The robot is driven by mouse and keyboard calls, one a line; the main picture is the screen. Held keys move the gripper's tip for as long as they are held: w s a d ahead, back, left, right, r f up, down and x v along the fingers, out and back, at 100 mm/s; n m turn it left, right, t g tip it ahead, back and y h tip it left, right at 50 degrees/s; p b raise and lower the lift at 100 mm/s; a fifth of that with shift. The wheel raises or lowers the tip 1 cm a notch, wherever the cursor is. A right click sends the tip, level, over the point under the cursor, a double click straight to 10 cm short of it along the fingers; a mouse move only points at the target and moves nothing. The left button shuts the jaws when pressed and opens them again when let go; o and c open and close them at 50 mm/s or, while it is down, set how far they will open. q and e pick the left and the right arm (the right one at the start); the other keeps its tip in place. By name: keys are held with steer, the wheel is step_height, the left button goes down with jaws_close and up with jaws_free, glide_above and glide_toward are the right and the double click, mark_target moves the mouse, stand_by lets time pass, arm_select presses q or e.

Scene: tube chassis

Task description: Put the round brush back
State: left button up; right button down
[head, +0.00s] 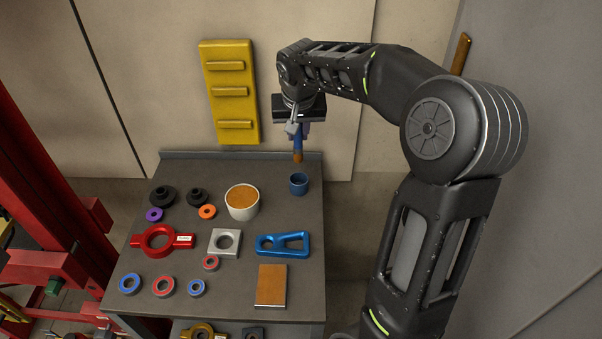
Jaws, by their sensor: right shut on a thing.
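My right gripper (298,129) points down above the far right part of the table and is shut on the round brush (298,146). The brush has a blue upper part and a brown lower end, and hangs roughly upright. Its upper end is hidden by the gripper. A small blue cup (298,186) stands on the table below the brush in the picture. The brush's lower end shows just above the cup's rim, apart from it. My left gripper is not in view.
The grey table (225,285) holds a white pot (242,204) with brown contents left of the cup. A red ring part (158,241), a silver block (224,243), a blue triangular part (283,245), a brown pad (271,286) and several small rings lie nearer. A yellow rack (230,92) is behind.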

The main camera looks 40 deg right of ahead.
mark_target(298, 162)
steer(key=shift+a, duration=0.15)
steer(key=shift+s+f, duration=0.1)
steer(key=shift+f, duration=0.05)
step_height(298, 162, down, 6)
steer(key=shift+r+p, duration=0.1)
steer(key=shift+p, duration=0.3)
steer(key=shift+f, duration=0.2)
step_height(298, 162, down, 3)
steer(key=shift+p, duration=0.3)
steer(key=shift+f, duration=0.25)
